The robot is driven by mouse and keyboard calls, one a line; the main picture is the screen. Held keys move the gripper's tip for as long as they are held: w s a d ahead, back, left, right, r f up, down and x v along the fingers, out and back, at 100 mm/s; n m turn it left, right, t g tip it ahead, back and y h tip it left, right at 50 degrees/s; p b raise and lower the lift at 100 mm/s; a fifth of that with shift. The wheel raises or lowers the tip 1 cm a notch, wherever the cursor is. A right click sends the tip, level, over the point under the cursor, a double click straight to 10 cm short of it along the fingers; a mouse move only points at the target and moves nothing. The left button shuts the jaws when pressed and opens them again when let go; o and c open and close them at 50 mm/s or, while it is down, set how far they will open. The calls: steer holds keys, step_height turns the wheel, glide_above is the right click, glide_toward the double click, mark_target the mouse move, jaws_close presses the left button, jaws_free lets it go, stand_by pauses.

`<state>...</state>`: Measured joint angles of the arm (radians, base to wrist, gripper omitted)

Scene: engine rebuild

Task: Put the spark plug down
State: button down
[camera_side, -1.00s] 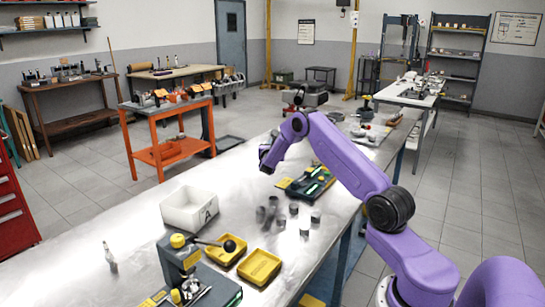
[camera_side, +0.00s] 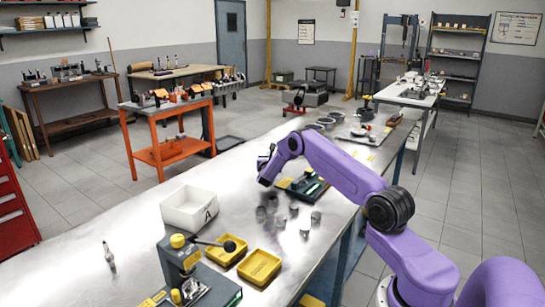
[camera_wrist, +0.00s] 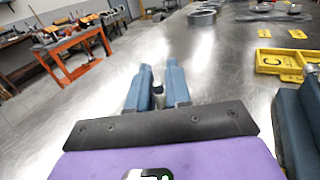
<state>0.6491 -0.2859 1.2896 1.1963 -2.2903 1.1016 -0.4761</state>
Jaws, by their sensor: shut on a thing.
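My gripper (camera_side: 264,180) is low over the middle of the metal bench, behind the dark cylinders and left of a dark fixture. In the wrist view its two blue fingers (camera_wrist: 159,84) are closed around a small dark and pale piece (camera_wrist: 158,90), taken to be the spark plug. Most of this piece is hidden between the fingers, and I cannot tell whether it touches the bench. A slim metallic piece like a spark plug (camera_side: 109,257) stands upright at the bench's left side.
A white bin marked A (camera_side: 190,208), yellow trays (camera_side: 259,267) and a lever press (camera_side: 180,262) stand at the front. Several dark cylinders (camera_side: 293,210) and a dark-green fixture (camera_side: 310,190) are close to my gripper.

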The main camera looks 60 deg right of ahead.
steer(key=c, duration=1.1)
jaws_free()
steer(key=shift+o, duration=0.2)
steer(key=shift+f, duration=0.1)
